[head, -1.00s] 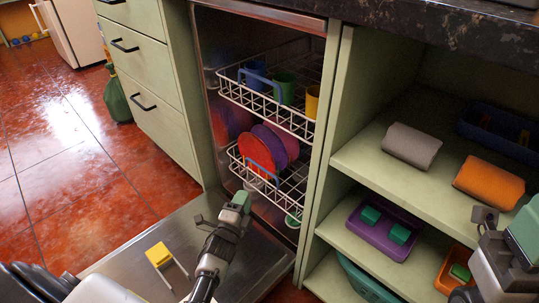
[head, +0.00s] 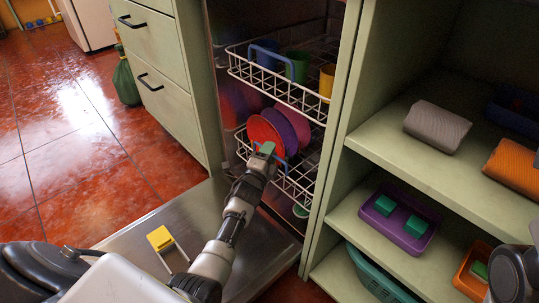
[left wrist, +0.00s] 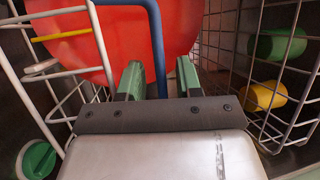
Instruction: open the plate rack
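The plate rack (head: 299,188) is the white wire lower rack inside the dishwasher, with red, purple and pink plates (head: 284,124) standing in it. Its blue handle (head: 284,168) is partly hidden by my left gripper (head: 266,150) in the head view. In the left wrist view the blue handle (left wrist: 156,45) rises between the two green fingertips of my left gripper (left wrist: 160,82). The fingers are apart, with gaps beside the handle. A red plate (left wrist: 115,30) is just behind. Part of my right arm shows at the lower right edge; its fingers are not visible.
The upper rack (head: 285,82) holds cups above. The dishwasher door (head: 130,240) lies open below, with a yellow-topped object (head: 160,238) on it. Green drawers (head: 170,90) stand left, open shelves (head: 440,170) right.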

